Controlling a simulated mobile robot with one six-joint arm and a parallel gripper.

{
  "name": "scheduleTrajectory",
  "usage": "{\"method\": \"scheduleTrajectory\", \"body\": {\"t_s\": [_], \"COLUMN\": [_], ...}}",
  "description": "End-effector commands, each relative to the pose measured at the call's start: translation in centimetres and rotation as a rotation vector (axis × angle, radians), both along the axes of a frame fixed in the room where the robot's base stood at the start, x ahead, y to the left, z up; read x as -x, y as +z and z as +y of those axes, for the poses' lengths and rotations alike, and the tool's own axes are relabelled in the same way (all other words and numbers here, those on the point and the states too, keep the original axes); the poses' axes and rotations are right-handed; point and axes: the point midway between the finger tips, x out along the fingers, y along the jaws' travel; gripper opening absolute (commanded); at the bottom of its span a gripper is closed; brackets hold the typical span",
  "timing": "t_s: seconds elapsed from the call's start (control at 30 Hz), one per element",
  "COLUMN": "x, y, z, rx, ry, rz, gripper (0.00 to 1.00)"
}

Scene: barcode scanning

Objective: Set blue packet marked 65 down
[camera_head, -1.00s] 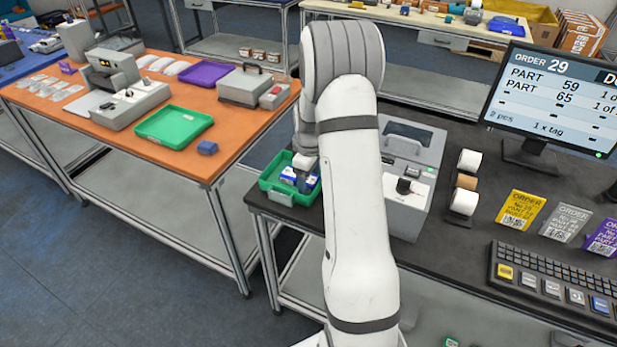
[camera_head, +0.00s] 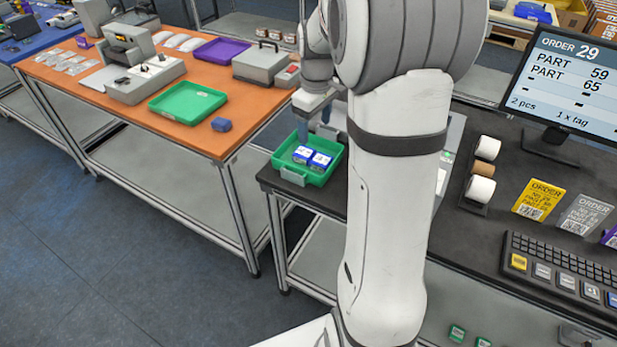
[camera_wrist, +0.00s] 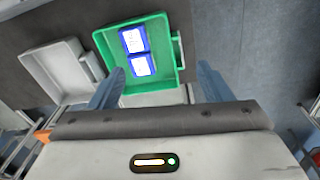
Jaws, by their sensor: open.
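Two blue packets with white labels lie side by side in a green tray; in the head view they are the left packet (camera_head: 302,154) and the right packet (camera_head: 320,161). The print is too small to tell which is marked 65. The tray (camera_head: 289,175) stands at the dark bench's left end. In the wrist view the packets (camera_wrist: 132,40) (camera_wrist: 143,65) lie on the tray floor (camera_wrist: 166,75). My gripper (camera_wrist: 158,84) is open and empty, its blue fingers apart. In the head view my gripper (camera_head: 318,130) is above the tray's back part, clear of the packets.
The monitor (camera_head: 575,85) lists parts 59 and 65. Label rolls (camera_head: 482,170), order cards (camera_head: 538,199) and a keyboard (camera_head: 565,270) are on the dark bench. An orange bench at left holds another green tray (camera_head: 188,102), a purple tray (camera_head: 222,50) and a small blue item (camera_head: 221,125).

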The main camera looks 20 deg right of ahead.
Motion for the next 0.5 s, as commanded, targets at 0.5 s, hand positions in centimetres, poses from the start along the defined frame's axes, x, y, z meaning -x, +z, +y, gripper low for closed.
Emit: {"method": "scheduleTrajectory", "body": {"t_s": [0.5], "x": [18.1], "y": [4.5], "z": [10.3], "rx": [-0.064], "ry": [-0.420], "rz": [-0.188], "gripper": [0.72]}}
